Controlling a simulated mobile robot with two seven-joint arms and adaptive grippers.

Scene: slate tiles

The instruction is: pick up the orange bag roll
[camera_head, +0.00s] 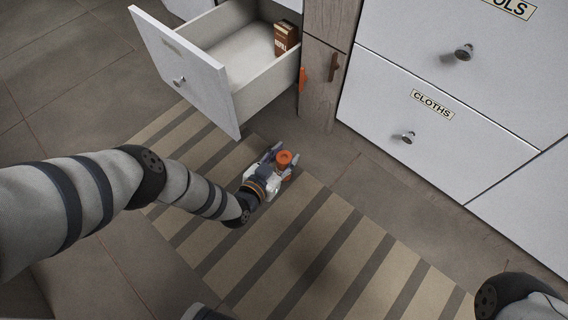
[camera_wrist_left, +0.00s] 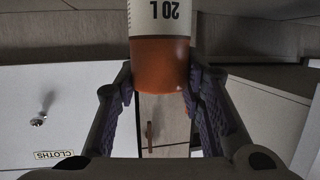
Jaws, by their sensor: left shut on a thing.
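The orange bag roll (camera_head: 284,158) is in the head view near the middle, above the striped rug. My left gripper (camera_head: 275,160) is shut on it. In the left wrist view the roll (camera_wrist_left: 160,62) is upright in the picture between the two finger pads of the left gripper (camera_wrist_left: 160,95). It has an orange band and a white label reading "20 L", upside down. Its far end runs out of the top of that view. My right gripper is not in view; only part of my right arm shows at the lower right of the head view.
An open white drawer (camera_head: 195,80) stands at the upper left, holding a brown box (camera_head: 286,38). A closed drawer labelled CLOTHS (camera_head: 440,125) is to the right, beside a wooden panel (camera_head: 326,60). A striped rug (camera_head: 310,250) covers the tiled floor.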

